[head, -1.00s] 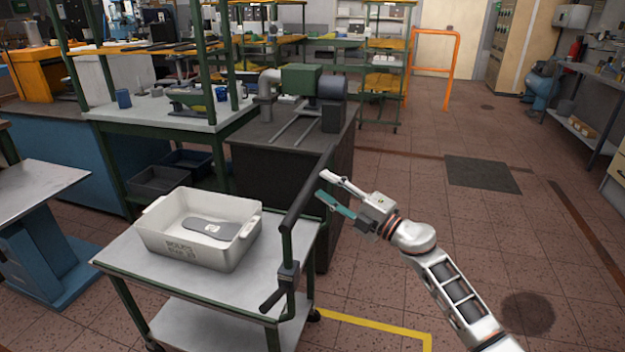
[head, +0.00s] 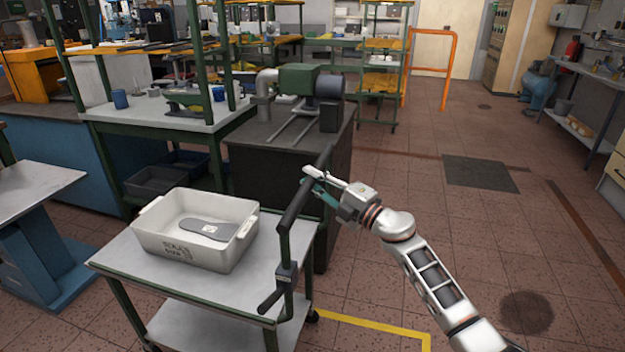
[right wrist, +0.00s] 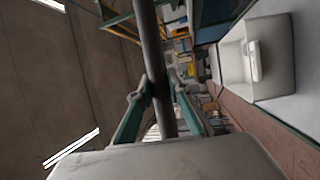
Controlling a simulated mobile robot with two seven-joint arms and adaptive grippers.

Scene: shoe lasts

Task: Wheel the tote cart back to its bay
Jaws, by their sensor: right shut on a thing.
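The tote cart (head: 130,258) stands at lower left in the head view, with a grey top, a lower shelf and green legs. A white tote (head: 190,255) with a grey sole-shaped piece (head: 203,229) inside sits on its top. The dark push handle (head: 296,205) runs along the cart's right side. My right gripper (head: 315,180) is shut on the handle near its far end. In the right wrist view the handle (right wrist: 153,55) passes between the two teal fingers (right wrist: 160,100). My left gripper is not in view.
Yellow floor tape (head: 375,328) marks a corner right of the cart. A dark machine bench (head: 290,165) stands close behind the cart, and a blue-based table (head: 40,250) is to its left. Open tiled floor lies to the right, with a dark mat (head: 480,174).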

